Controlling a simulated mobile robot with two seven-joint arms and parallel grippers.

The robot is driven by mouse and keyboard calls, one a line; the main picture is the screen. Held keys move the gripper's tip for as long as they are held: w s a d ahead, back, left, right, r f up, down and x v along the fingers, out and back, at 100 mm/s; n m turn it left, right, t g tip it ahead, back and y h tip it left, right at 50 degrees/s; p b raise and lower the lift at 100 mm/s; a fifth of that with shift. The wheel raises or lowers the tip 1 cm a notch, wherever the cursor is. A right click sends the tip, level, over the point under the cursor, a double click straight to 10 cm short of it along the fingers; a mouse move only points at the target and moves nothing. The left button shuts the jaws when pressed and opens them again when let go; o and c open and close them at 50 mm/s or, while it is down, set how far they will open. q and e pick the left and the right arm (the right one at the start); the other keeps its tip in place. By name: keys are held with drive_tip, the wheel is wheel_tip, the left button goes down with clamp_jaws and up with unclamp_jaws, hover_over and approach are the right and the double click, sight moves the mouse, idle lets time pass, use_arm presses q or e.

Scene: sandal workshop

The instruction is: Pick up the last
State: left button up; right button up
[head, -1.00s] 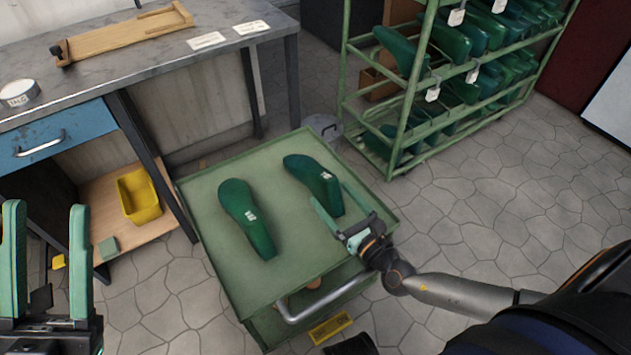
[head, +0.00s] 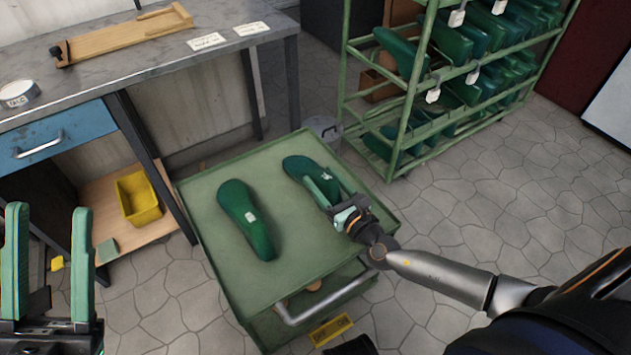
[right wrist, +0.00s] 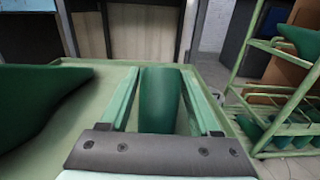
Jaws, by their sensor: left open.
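Two dark green lasts lie on the green cart top (head: 290,260). The left last (head: 247,218) lies by itself with a small white label on it. The right last (head: 300,167) lies under my right gripper (head: 325,182), which hides part of it. In the right wrist view the open fingers of my right gripper (right wrist: 161,72) stand on both sides of this last (right wrist: 160,100), with narrow gaps between it and the fingers. The other last (right wrist: 35,100) shows at the left there. My left gripper (head: 48,208) is open and empty at the lower left, away from the cart.
A green rack (head: 400,140) holding several green lasts stands behind and right of the cart. A workbench (head: 130,70) with a wooden board (head: 125,35) is at the left. A yellow bin (head: 138,198) sits on a low shelf. Stone floor is clear at the right.

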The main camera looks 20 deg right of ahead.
drive_tip(key=c, duration=0.9)
drive_tip(key=shift+r, duration=0.1)
clamp_jaws()
drive_tip(key=shift+r, duration=0.1)
